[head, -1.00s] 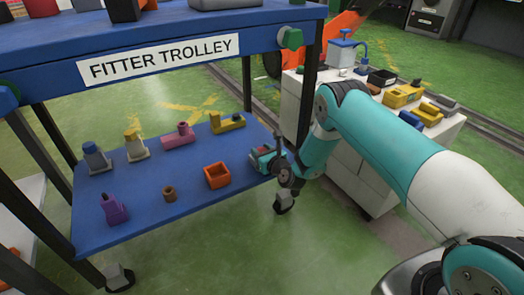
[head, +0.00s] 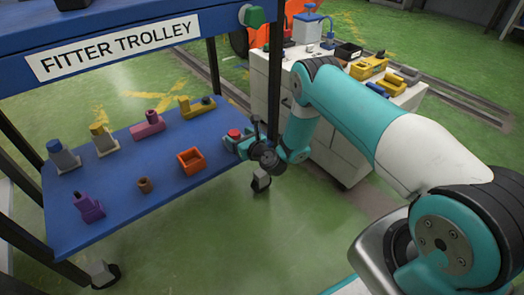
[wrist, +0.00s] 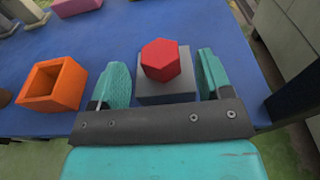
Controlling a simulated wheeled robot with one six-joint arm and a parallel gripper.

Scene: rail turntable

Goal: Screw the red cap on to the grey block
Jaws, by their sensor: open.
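The red cap (wrist: 161,60) is hexagonal and sits on top of the grey block (wrist: 168,90) in the wrist view. The block stands on the blue lower shelf near its right end. My gripper (wrist: 163,80) is open, with one teal finger on each side of the cap and block. Gaps show between the fingers and the cap. In the head view the red cap (head: 234,133) shows as a small patch at my gripper (head: 238,143), and the block is mostly hidden there. I cannot tell how far the cap is screwed down.
An orange open box (wrist: 52,84) stands left of my gripper on the blue shelf (head: 120,205). Several coloured parts stand farther left. A dark trolley post (head: 274,80) rises close behind my arm. A white cabinet (head: 340,150) stands to the right.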

